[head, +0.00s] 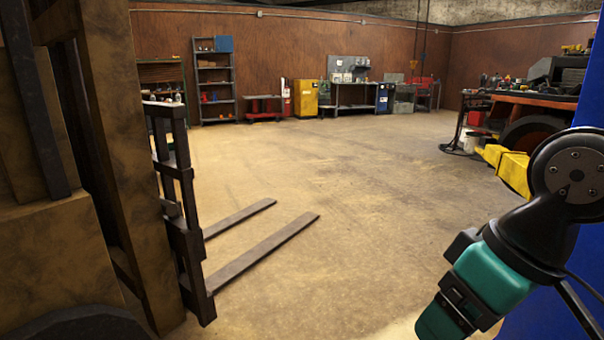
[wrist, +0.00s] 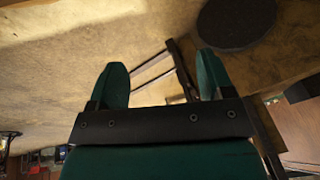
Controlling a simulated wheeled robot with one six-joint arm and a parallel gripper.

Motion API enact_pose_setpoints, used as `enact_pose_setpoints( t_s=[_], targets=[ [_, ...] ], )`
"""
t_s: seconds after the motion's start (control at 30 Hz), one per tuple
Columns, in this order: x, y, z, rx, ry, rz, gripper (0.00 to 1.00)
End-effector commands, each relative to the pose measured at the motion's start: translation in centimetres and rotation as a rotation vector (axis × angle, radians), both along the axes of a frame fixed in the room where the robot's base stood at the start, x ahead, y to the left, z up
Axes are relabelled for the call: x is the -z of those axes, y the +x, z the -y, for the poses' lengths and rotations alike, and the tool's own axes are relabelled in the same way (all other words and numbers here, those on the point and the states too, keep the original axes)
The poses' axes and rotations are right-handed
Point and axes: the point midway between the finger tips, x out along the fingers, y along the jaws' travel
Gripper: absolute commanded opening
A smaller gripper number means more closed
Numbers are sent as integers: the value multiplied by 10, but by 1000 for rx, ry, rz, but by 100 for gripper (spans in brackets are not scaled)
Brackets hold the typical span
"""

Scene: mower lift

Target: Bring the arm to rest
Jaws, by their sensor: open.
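My arm shows at the right of the head view, with black joints and a green section, bent down toward the lower edge. In the wrist view my gripper (wrist: 163,85) has two green fingers standing apart on a dark bar. Nothing is between them but the distant floor and the forks behind. The fingertips are not clear in the head view. The gripper touches nothing that I can see.
A forklift (head: 120,160) stands close at the left, its two forks (head: 265,250) low over the floor. Shelves (head: 214,85) and a yellow cabinet (head: 305,98) line the back wall. The middle floor is clear.

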Motion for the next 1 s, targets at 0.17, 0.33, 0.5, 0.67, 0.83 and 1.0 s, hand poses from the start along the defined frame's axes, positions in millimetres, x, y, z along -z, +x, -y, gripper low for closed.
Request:
enact_pose_setpoints(
  t_s=[0.17, 0.33, 0.5, 0.67, 0.83, 1.0],
  targets=[
    [-19, -47, -14, -127, 41, -108, 74],
    [-62, -46, -14, -125, 41, -106, 74],
    [-115, -45, -14, -123, 42, -104, 74],
    [-154, -45, -14, -123, 41, -104, 74],
    [-168, -45, -14, -123, 42, -103, 74],
    [-166, -45, -14, -123, 42, -103, 74]
  ],
)
